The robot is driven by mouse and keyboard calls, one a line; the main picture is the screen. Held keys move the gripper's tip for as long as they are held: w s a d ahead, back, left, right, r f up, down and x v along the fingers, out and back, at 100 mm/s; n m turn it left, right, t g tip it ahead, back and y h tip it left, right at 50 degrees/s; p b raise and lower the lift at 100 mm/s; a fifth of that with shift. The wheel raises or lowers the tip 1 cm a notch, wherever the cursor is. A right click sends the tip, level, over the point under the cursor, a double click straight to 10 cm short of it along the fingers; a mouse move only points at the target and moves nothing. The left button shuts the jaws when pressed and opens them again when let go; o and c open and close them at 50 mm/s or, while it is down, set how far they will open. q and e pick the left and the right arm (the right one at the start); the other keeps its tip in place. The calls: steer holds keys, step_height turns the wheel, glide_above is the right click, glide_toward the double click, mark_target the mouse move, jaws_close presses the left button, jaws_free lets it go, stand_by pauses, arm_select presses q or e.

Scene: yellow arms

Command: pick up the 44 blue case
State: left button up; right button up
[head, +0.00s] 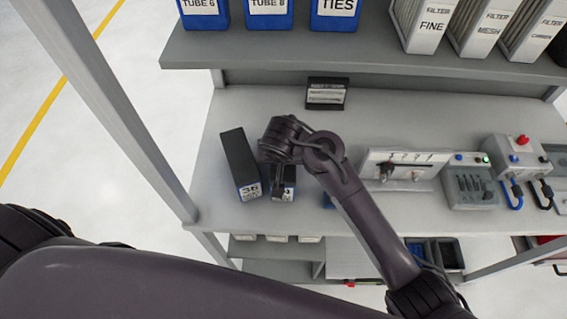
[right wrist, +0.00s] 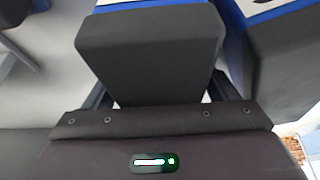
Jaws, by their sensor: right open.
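A dark case with a blue and white front (head: 285,192) stands on the bench, mostly hidden under my right gripper (head: 283,168). Its number is not readable. In the right wrist view a dark grey case (right wrist: 150,50) with a blue edge at its far end lies between the two fingers of my right gripper (right wrist: 160,92). The fingers are open, one on each side of it. Just left in the head view stands a similar dark case labelled 36 (head: 241,163). My left gripper is out of view.
A small black sign (head: 327,93) stands behind on the bench (head: 225,112). A gauge panel (head: 403,168) and switch boxes (head: 472,185) stand to the right. An upper shelf (head: 300,52) with blue bins and filter boxes overhangs the back. A post (head: 135,130) rises at left.

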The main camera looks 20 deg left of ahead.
steer(key=c, duration=1.4)
steer(key=shift+o, duration=0.2)
steer(key=shift+r, duration=0.1)
